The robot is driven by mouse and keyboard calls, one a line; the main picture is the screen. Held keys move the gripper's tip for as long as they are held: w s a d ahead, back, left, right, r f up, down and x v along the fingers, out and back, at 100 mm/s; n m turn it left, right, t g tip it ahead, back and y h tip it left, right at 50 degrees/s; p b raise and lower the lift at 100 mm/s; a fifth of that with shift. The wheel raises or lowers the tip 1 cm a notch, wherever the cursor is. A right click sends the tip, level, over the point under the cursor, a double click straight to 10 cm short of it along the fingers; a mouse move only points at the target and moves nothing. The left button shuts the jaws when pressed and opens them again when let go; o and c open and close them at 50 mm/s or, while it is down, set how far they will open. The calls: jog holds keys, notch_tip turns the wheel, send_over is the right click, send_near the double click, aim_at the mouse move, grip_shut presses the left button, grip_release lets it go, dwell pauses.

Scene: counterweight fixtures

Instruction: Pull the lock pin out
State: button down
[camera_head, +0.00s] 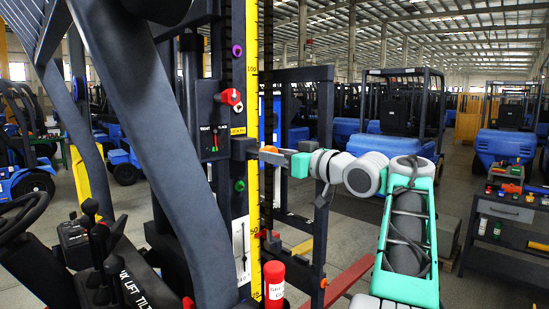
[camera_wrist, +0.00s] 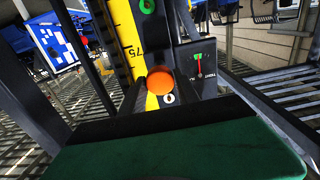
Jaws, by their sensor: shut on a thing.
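The lock pin shows an orange head (camera_head: 270,149) beside the yellow number scale (camera_head: 253,120) on the dark mast. In the wrist view its round orange head (camera_wrist: 160,81) sits between the dark fingers, just in front of the scale. My gripper (camera_head: 267,155) reaches in from the right and is shut on the pin; it also shows in the wrist view (camera_wrist: 160,93). A dark block (camera_head: 243,148) stands on the mast just left of the fingertips. The pin's shaft is hidden, so I cannot tell how deep it sits.
A red knob (camera_head: 230,97), a purple knob (camera_head: 237,50) and a green knob (camera_head: 239,185) stick out of the mast. A red canister (camera_head: 274,282) stands below my arm. Control levers (camera_head: 95,230) are at the left; a tool bench (camera_head: 505,212) is at the right.

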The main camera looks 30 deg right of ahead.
jog(key=shift+f, duration=0.1)
jog(key=c, duration=1.3)
grip_release()
jog(key=o, duration=0.3)
jog(key=shift+s, duration=0.2)
jog(key=shift+o, duration=0.6)
jog(key=shift+w, duration=0.1)
jog(key=b+v, duration=0.2)
jog(key=v, duration=0.6)
jog(key=shift+a, duration=0.1)
